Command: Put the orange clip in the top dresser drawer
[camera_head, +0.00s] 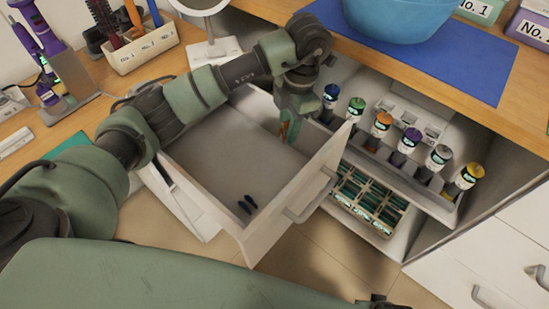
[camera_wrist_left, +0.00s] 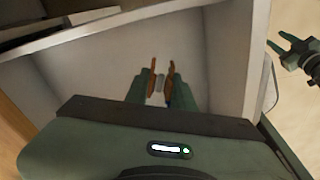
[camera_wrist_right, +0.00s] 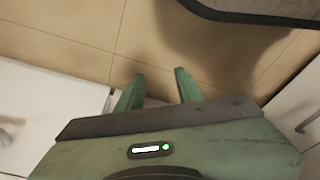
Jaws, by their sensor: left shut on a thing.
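The top dresser drawer (camera_head: 215,150) is pulled open below the tabletop in the head view. My left gripper (camera_head: 290,128) reaches down inside its far right part, close to the drawer's wall. It is shut on the orange clip (camera_head: 284,131), which is mostly hidden by the fingers. In the left wrist view, orange-brown parts of the clip (camera_wrist_left: 153,76) show at the fingertips, with the pale drawer floor behind. I cannot tell whether the clip touches the floor. My right gripper (camera_wrist_right: 160,76) is open and empty above the tiled floor.
A shelf with several colour-capped bottles (camera_head: 409,140) is right of the drawer. A blue bowl (camera_head: 397,15), a mirror (camera_head: 214,45) and a brush holder (camera_head: 142,48) stand on the tabletop.

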